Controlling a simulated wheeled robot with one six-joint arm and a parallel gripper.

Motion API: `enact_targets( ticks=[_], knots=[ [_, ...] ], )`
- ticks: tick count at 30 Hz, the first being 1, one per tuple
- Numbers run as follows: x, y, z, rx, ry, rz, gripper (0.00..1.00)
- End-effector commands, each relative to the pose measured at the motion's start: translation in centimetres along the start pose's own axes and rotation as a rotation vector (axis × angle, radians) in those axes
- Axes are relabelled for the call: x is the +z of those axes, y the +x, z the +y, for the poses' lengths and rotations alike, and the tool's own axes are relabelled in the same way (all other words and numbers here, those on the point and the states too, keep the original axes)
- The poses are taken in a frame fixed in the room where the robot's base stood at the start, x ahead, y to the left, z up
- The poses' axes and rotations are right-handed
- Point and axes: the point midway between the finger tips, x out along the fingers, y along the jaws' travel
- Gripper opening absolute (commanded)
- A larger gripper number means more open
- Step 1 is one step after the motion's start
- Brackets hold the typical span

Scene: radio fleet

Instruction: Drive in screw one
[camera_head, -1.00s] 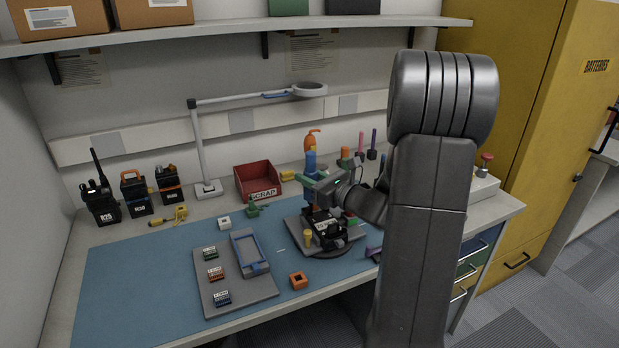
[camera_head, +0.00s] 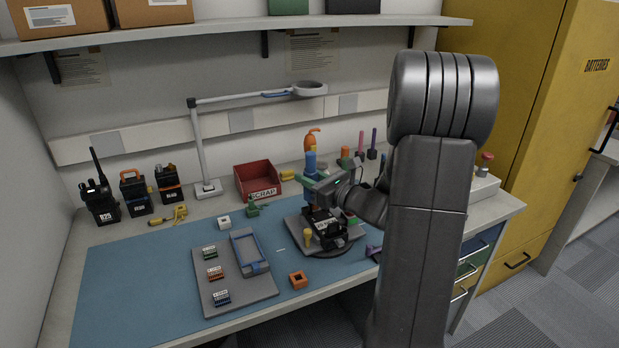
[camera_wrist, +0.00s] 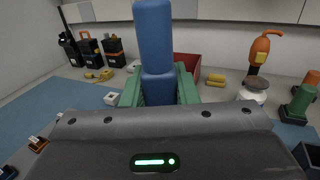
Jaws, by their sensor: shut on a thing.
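My gripper (camera_head: 313,184), with green fingers, is shut on a blue driver (camera_head: 310,161), which stands upright above the work stand. In the wrist view the blue driver (camera_wrist: 155,48) rises between the green fingers of my gripper (camera_wrist: 158,88). A black radio body (camera_head: 326,226) lies on the dark plate of the work stand (camera_head: 327,250), below my gripper. The driver's tip and screw one are hidden or too small to see, so I cannot tell whether they touch.
A tray (camera_head: 214,285) with small coloured modules lies left of the stand. An orange part (camera_head: 298,281) lies in front. The blue mat's left side is clear.

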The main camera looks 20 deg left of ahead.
Motion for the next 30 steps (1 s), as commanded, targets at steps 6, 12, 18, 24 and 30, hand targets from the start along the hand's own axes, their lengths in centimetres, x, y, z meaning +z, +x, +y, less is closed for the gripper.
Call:
enact_targets(
  ticks=[6, 12, 18, 24, 30],
  knots=[
    [-0.31, 0.00, 0.00, 0.000, 0.000, -0.001, 0.00],
    [-0.58, 0.00, 0.00, 0.000, 0.000, 0.000, 0.00],
    [-0.68, -0.01, 0.01, 0.000, 0.001, 0.001, 0.00],
    [-0.73, -0.01, 0.02, 0.000, 0.001, 0.001, 0.00],
    [-0.69, -0.01, 0.02, 0.000, 0.001, 0.001, 0.00]
  ],
)
